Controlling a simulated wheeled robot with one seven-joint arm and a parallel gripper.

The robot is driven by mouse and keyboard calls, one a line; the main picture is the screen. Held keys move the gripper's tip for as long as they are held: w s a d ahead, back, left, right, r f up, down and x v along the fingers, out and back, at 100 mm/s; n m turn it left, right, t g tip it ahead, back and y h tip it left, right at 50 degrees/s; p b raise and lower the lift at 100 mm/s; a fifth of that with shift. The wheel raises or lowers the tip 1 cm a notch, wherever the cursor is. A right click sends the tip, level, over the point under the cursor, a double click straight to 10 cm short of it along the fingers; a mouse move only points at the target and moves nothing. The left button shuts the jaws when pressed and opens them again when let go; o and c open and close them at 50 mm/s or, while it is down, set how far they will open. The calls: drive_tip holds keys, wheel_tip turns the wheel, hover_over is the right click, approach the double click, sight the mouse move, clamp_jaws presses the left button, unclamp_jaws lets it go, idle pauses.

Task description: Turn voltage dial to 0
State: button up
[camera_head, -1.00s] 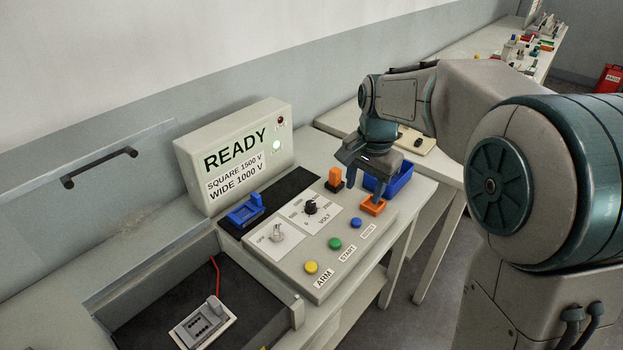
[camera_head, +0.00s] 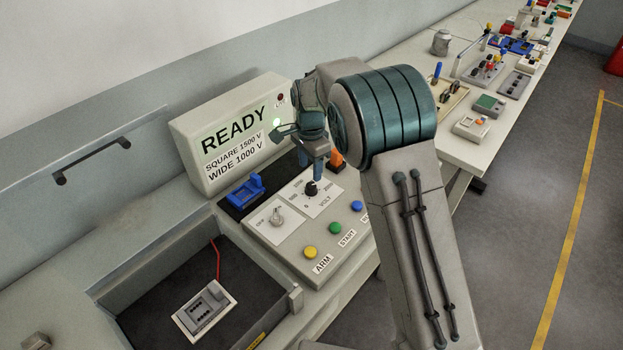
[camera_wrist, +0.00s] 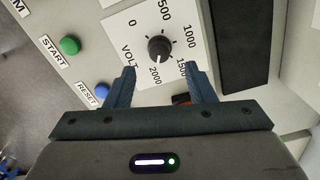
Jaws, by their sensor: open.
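The black voltage dial (camera_head: 311,188) sits on a white VOLT plate (camera_head: 323,203) on the grey console. My gripper (camera_head: 312,164) is above the dial, pointing down. In the wrist view my gripper (camera_wrist: 160,69) is open, its fingers spread and empty. The dial appears between and beyond the fingertips, with no visible contact.
The yellow ARM (camera_head: 310,252), green START (camera_head: 335,228) and blue (camera_head: 357,206) buttons line the front. An orange block (camera_head: 336,160) stands close behind my gripper. The display (camera_head: 235,135) reads READY.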

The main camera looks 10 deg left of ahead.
sight(311, 185)
wheel_tip(311, 185, down, 6)
drive_tip(key=shift+d+f+p, duration=0.1)
drive_tip(key=shift+f+p, duration=0.15)
drive_tip(key=shift+p, duration=0.25)
drive_tip(key=c, duration=1)
